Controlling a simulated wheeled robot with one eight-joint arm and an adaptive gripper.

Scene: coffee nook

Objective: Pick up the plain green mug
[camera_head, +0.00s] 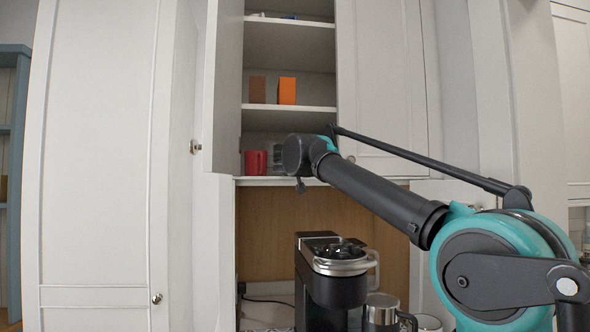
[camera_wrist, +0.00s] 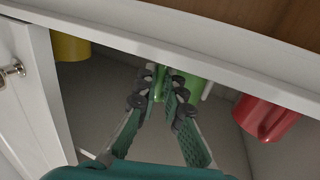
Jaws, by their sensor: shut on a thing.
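The plain green mug (camera_wrist: 193,88) shows in the wrist view, partly hidden behind my fingers and the shelf's edge. My gripper (camera_wrist: 163,95) has its fingertips closed on a part of the mug, with green showing between them. I cannot tell if that part is the handle or the wall. In the head view my wrist reaches into the cabinet at the lower shelf, and the green mug cannot be made out there.
A red mug (camera_wrist: 265,118) stands to the right in the wrist view; it also shows in the head view (camera_head: 255,163). A yellow mug (camera_wrist: 70,47) is at the left. The open cabinet door (camera_wrist: 38,90) and shelf edge (camera_wrist: 130,42) are close. A coffee machine (camera_head: 330,285) stands below.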

